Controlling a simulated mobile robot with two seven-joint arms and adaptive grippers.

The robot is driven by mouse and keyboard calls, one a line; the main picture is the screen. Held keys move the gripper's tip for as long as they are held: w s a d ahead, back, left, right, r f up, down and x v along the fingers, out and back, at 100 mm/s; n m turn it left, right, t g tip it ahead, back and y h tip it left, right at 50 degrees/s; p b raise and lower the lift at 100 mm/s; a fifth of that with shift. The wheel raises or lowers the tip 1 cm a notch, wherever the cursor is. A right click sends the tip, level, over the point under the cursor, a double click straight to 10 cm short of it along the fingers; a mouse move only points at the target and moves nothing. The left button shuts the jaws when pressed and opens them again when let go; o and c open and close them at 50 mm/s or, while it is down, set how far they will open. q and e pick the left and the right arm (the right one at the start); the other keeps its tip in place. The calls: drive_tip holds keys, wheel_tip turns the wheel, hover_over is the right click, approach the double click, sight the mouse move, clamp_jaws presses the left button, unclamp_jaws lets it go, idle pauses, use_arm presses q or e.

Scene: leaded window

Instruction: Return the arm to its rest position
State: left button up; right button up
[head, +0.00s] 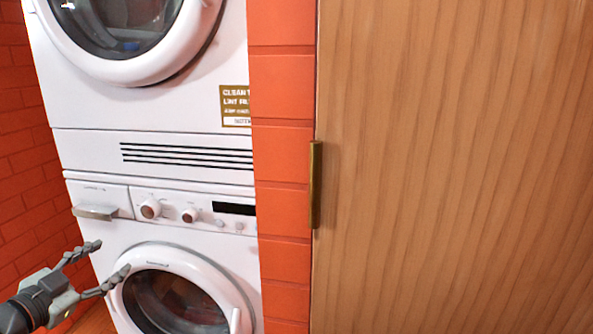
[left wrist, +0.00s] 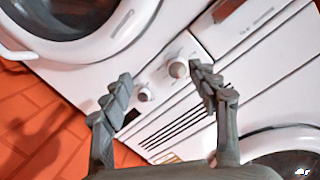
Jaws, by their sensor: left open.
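My left gripper (head: 112,264) comes in from the lower left in the head view. Its two grey fingers are spread apart with nothing between them. It is in front of the lower white washing machine (head: 110,225), left of its round door (head: 172,290). In the left wrist view the open fingers (left wrist: 160,95) frame the machine's control panel, with a knob (left wrist: 178,69) and another knob (left wrist: 145,94) showing between them. I cannot tell whether the fingers touch the machine. My right gripper is in neither view.
A second white machine (head: 90,105) with a round door is stacked above. An orange brick wall (head: 22,150) is at the left, and an orange brick strip (head: 283,190) stands right of the machines. A wooden door (head: 450,170) with a brass handle (head: 315,185) fills the right side.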

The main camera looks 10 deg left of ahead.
use_arm(q)
drive_tip(key=s+d+f+n+g+y+p, duration=0.1)
drive_tip(key=s+d+f+g, duration=0.1)
drive_tip(key=s+f, duration=0.35)
drive_tip(key=s+d+f+n+g+y, duration=0.1)
drive_tip(key=s+d+f+g, duration=0.15)
drive_tip(key=f, duration=0.65)
drive_tip(key=s+d+f+n+g+p, duration=0.1)
drive_tip(key=s+d+f+n+g, duration=0.15)
drive_tip(key=f, duration=0.45)
drive_tip(key=s+d+f+n+g+p, duration=0.1)
drive_tip(key=s+d+f+g, duration=0.5)
drive_tip(key=s+d+f, duration=0.3)
drive_tip(key=s+d, duration=0.2)
drive_tip(key=s, duration=0.2)
drive_tip(key=shift+s+y, duration=0.15)
drive_tip(key=shift+y, duration=0.25)
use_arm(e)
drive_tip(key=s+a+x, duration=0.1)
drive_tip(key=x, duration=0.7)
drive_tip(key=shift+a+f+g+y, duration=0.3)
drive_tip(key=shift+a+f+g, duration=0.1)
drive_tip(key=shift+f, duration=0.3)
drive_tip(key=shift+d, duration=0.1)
